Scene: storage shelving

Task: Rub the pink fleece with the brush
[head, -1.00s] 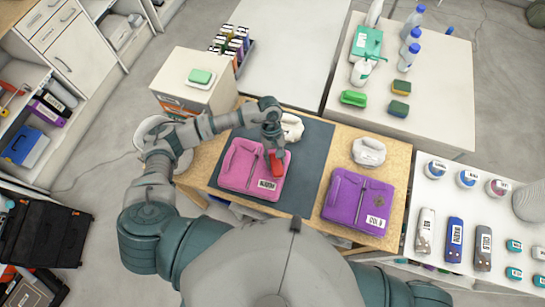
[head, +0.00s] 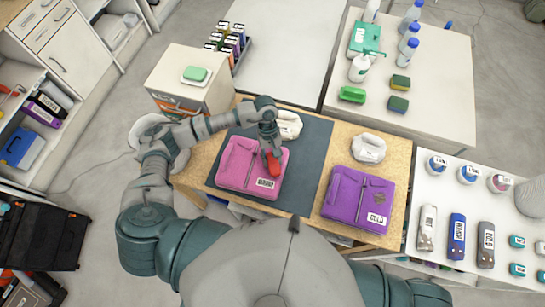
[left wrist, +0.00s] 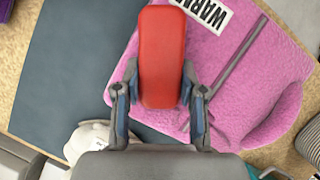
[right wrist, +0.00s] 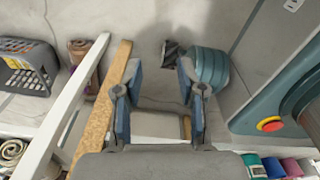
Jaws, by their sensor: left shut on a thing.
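The pink fleece (head: 238,163) lies folded on a dark mat, with a "WARM" label at its lower right corner. It also fills the right of the left wrist view (left wrist: 240,100). My left gripper (head: 270,150) is shut on the red brush (head: 273,165), which is over the fleece's right part. The left wrist view shows the brush (left wrist: 162,55) between both fingers; its underside is hidden, so I cannot tell whether it touches the fleece. My right gripper (right wrist: 158,95) shows only in the right wrist view, open and empty.
A purple fleece (head: 345,205) labelled "COLD" lies on the wooden table right of the dark mat (head: 308,150). White cloth-like bundles lie behind each fleece (head: 289,124) (head: 369,148). Bottles and sponges stand on the back right table (head: 440,115). The mat right of the pink fleece is clear.

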